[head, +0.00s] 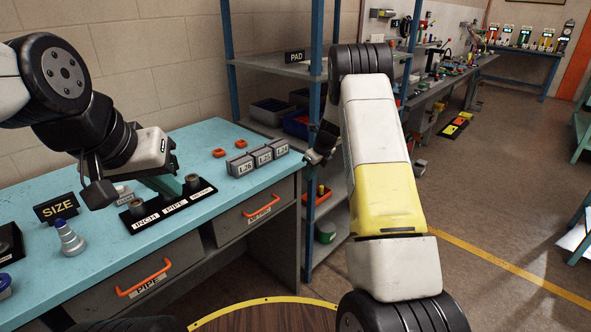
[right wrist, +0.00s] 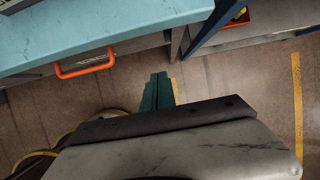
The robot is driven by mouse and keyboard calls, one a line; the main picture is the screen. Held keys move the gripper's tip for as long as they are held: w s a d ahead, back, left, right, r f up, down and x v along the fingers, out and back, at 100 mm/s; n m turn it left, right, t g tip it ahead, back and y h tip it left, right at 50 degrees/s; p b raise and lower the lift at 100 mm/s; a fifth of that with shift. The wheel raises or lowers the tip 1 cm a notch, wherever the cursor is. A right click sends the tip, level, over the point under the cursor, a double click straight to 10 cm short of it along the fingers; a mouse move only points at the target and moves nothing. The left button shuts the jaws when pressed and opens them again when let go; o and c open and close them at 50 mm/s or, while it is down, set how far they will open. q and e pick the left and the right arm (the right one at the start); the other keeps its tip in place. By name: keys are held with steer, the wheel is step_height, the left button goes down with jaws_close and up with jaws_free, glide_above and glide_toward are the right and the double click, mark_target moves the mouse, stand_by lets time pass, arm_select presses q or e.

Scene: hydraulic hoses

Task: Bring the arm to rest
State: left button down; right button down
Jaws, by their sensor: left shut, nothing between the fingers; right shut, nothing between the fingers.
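My left gripper (head: 170,188) hangs over the bench in the head view, its teal fingers shut and empty. The fingers are just above the black rack labelled INCH and PIPE; I cannot tell if they touch it. My right arm (head: 385,150) stands up in the middle of the head view, and its fingers are hidden there. In the right wrist view my right gripper (right wrist: 157,92) shows teal fingers shut together with nothing between them, over the floor in front of the bench.
An orange drawer handle (right wrist: 84,66) juts out near my right gripper. A blue-post shelf (head: 316,100) stands behind my right arm.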

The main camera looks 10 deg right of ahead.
steer(key=s+a+r+n+t, duration=0.1)
steer(key=s+a+r+n, duration=0.1)
steer(key=s+r+n, duration=0.8)
steer(key=s+a+r+n, duration=0.1)
steer(key=s+r+n, duration=0.3)
steer(key=s+r, duration=0.7)
steer(key=s+r+n+t, duration=0.1)
steer(key=s+r+n, duration=0.2)
steer(key=s+n, duration=0.4)
steer(key=s+a+r+n, duration=0.1)
steer(key=s+r+n, duration=0.2)
steer(key=s+n, duration=0.5)
steer(key=s, duration=0.6)
steer(key=shift+s+a+r+t, duration=0.15)
steer(key=shift+s+r+t, duration=0.05)
steer(key=shift+r+t, duration=0.2)
